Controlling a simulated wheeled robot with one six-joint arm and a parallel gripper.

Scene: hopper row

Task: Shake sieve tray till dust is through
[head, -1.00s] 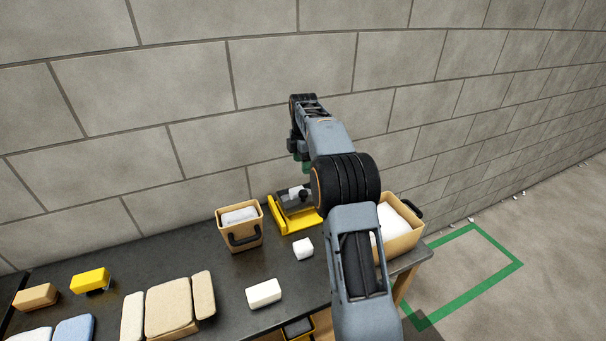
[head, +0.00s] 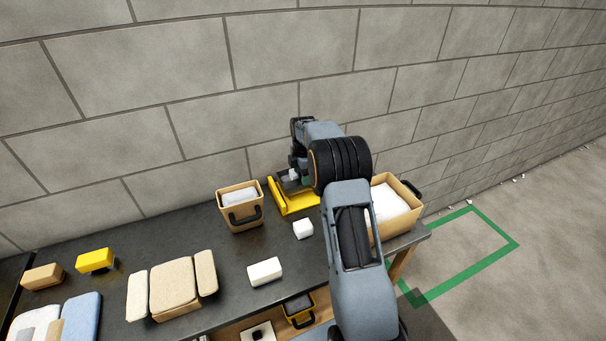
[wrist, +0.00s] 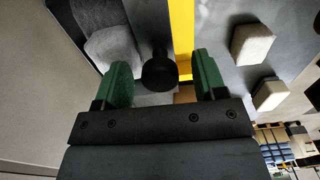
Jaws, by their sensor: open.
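The sieve tray (wrist: 141,22) is grey, holds pale grey lumps (wrist: 110,48) and has a round black knob (wrist: 158,72). In the head view it sits in a yellow frame (head: 299,205) against the wall and is mostly hidden by my arm. My gripper (wrist: 162,72) is open, with a green finger on each side of the knob and gaps between. I cannot see dust passing through.
A tan bin with white contents (head: 233,199) stands left of the frame, another tan bin (head: 408,210) right. White blocks (head: 303,229) and (head: 265,271) lie in front. Tan pads (head: 173,288) and a yellow brush-like block (head: 95,260) lie farther left.

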